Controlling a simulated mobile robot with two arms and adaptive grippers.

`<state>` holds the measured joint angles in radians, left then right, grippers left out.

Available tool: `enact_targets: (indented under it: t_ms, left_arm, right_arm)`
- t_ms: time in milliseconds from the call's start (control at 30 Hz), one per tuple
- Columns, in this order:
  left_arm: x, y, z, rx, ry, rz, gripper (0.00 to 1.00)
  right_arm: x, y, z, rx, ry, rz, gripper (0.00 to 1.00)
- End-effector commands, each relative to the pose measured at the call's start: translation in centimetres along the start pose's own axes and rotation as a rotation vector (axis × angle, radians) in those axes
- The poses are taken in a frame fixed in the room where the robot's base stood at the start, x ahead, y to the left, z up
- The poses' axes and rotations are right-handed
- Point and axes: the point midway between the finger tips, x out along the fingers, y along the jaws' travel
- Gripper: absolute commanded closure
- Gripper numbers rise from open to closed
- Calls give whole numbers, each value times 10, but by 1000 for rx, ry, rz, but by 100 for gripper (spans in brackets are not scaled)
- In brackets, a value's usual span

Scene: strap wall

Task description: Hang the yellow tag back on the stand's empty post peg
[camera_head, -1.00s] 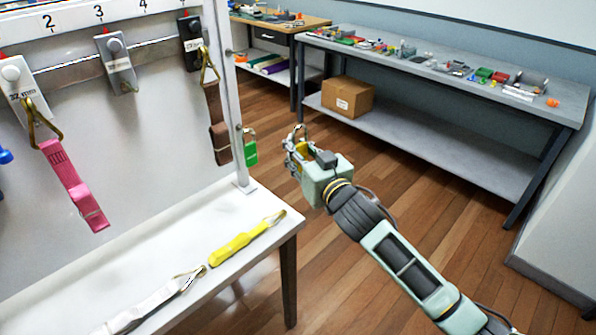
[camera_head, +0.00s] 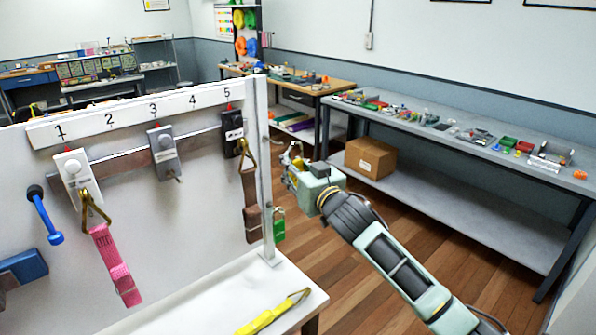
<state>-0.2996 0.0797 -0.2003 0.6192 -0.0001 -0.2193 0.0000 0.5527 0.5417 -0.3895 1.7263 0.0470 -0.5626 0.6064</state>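My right gripper (camera_head: 293,165) is raised in the air, to the right of the stand's post. A small yellow piece, which looks like the yellow tag (camera_head: 299,163), shows between its fingers with a thin metal loop above. The fingers hide part of it. The stand's white upright post (camera_head: 263,150) is at the right end of the strap panel. A small peg (camera_head: 271,115) on its upper part looks bare. A green tag (camera_head: 279,228) hangs lower on the post. The gripper and yellow tag appear apart from the post. My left gripper is not in view.
The panel holds a pink strap (camera_head: 115,265) and a brown strap (camera_head: 250,200) under numbered holders. A yellow strap (camera_head: 268,315) lies on the white ledge (camera_head: 225,290). A grey workbench (camera_head: 450,135) with a cardboard box (camera_head: 370,157) stands behind. Floor between is clear.

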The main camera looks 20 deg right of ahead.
Motion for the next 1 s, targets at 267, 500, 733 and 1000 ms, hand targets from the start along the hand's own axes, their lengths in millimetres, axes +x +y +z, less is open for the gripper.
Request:
enact_targets:
  t_ms: [267, 500, 733, 1000]
  left_arm:
    - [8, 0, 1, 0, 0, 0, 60]
    - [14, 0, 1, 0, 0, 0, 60]
    - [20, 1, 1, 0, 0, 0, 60]
    - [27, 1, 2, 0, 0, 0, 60]
  right_arm:
    - [17, -4, 2, 0, 2, 0, 100]
    - [31, -8, 3, 0, 2, 0, 100]
    - [44, -11, 4, 0, 1, 0, 100]
    - [60, -15, 5, -1, 1, -1, 100]
